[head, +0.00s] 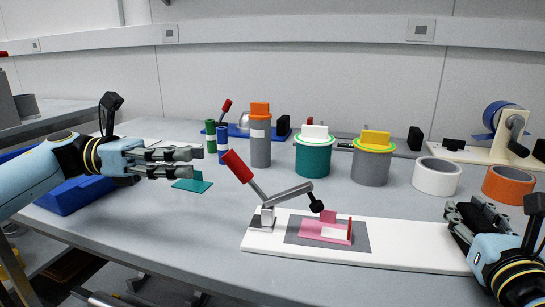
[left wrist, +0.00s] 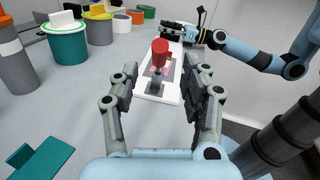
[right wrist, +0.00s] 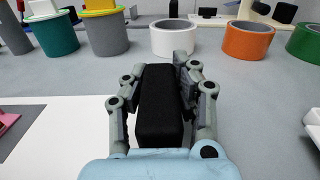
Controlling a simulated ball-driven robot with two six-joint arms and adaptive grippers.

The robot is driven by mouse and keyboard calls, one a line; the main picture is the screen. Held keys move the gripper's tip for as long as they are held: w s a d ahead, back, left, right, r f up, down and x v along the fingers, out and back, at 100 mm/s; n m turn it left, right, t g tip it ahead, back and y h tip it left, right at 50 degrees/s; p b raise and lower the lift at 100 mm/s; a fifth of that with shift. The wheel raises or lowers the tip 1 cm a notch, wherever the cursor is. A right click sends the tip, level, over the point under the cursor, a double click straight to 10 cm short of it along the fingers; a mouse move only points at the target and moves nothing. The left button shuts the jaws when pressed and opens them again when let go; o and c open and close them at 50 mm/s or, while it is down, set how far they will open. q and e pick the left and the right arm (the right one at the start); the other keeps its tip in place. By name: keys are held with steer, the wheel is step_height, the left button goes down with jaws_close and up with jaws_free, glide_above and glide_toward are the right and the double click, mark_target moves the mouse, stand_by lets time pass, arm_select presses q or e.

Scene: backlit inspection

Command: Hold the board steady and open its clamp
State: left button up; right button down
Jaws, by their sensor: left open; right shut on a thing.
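The white board (head: 400,243) lies on the grey table. At its left end is a toggle clamp with a red handle (head: 237,166) tilted up to the left and a grey arm (head: 289,194). The arm's black tip (head: 316,205) is at a pink piece (head: 322,228) on a grey pad; I cannot tell whether they touch. My left gripper (head: 200,163) is open and empty, left of the red handle. In the left wrist view the handle (left wrist: 160,52) shows ahead between the fingers. My right gripper (head: 478,214) is shut on a black block (right wrist: 158,105) at the board's right end.
Behind the board stand a grey canister (head: 260,148), a teal one (head: 313,157), a grey one with a yellow top (head: 372,165), a white roll (head: 436,177) and an orange roll (head: 508,185). A teal bracket (head: 192,183) lies below my left gripper.

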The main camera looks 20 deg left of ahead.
mark_target(232, 169)
arm_select(q)
steer(key=x, duration=0.8)
steer(key=shift+a, duration=0.1)
jaws_close()
steer(key=shift+f, duration=0.1)
